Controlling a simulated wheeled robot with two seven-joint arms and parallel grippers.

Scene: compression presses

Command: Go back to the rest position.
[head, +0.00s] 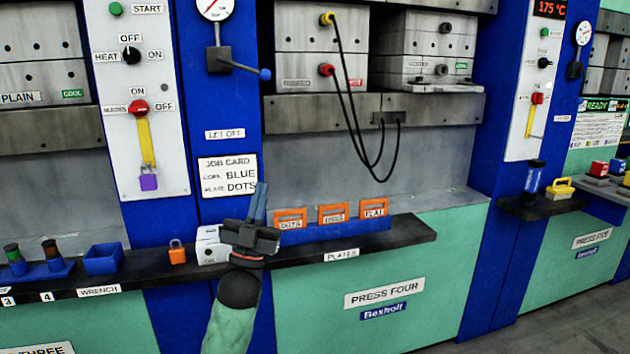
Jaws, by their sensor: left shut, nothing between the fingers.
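My left gripper (258,190) is in the lower middle of the head view, its arm rising from the bottom edge. Its blue fingers point up and are shut with nothing between them. It shows in front of the shelf (420,233) and overlaps the job card's (226,176) lower right edge. Whether it touches anything there I cannot tell. It partly hides a white box (208,248) and the left end of the blue plate rack (345,230). My right gripper is not in view.
The rack holds orange plates (333,213). An orange padlock (177,252) and a blue tray (104,259) stand left of the gripper. Press Four's black cables (362,140) hang above the rack. A blue bottle (533,178) and yellow padlock (560,188) stand on a ledge at right.

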